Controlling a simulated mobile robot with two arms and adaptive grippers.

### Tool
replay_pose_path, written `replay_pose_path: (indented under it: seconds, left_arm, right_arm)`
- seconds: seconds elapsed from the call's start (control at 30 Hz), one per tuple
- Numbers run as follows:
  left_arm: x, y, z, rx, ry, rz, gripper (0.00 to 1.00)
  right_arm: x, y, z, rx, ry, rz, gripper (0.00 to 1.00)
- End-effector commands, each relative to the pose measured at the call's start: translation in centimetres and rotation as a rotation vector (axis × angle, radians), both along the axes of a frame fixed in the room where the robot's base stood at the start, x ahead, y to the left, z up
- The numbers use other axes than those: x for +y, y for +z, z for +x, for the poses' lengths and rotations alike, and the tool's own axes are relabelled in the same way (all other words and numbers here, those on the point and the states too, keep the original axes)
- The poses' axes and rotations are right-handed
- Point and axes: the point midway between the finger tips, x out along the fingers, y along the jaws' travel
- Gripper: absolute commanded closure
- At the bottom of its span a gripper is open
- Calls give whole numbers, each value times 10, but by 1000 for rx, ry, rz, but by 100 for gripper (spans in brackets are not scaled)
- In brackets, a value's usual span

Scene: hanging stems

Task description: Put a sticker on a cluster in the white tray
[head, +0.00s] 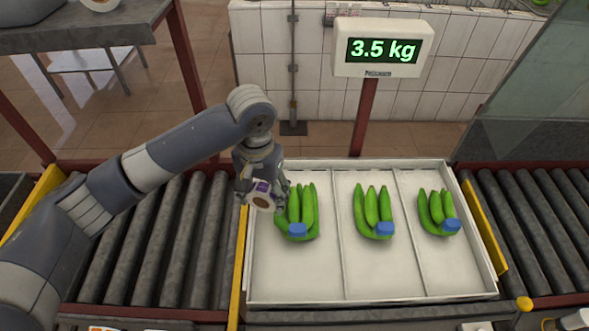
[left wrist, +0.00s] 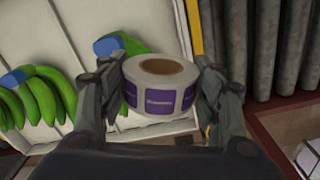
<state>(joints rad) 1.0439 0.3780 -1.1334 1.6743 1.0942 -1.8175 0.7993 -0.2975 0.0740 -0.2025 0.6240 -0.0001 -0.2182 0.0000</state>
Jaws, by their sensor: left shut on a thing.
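The white tray (head: 296,277) has three compartments, each with one green banana cluster capped in blue. They are the left cluster (head: 307,206), the middle cluster (head: 372,207) and the right cluster (head: 436,209). My left gripper (head: 263,197) is shut on a sticker roll (left wrist: 158,85), white with purple labels and a brown core. It holds the roll over the tray's left edge, beside the left cluster. In the left wrist view the roll sits between both fingers and partly hides a cluster behind it. I see no sticker on the clusters. My right gripper is not in view.
A scale display (head: 383,49) reading 3.5 kg stands on a red post behind the tray. Roller conveyors lie left (head: 150,250) and right (head: 540,230) of the tray. Yellow guides (head: 484,225) flank it. The front of each compartment is bare.

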Motion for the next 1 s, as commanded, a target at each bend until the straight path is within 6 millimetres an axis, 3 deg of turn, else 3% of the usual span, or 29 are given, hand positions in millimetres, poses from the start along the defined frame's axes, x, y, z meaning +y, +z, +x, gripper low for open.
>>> replay_pose_path:
  seconds: [0.03,0.1,0.33,0.6,1.0]
  left_arm:
    - [-16,8,7,4,-36,-2,70]
    - [-32,7,14,3,-85,0,70]
    - [-61,2,27,0,-185,1,70]
    - [-64,-8,29,-1,-198,2,70]
    - [-64,-41,28,-2,-198,2,70]
  right_arm:
    - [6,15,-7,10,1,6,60]
    - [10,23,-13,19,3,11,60]
    - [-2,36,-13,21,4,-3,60]
    - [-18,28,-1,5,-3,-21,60]
    - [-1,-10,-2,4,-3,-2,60]
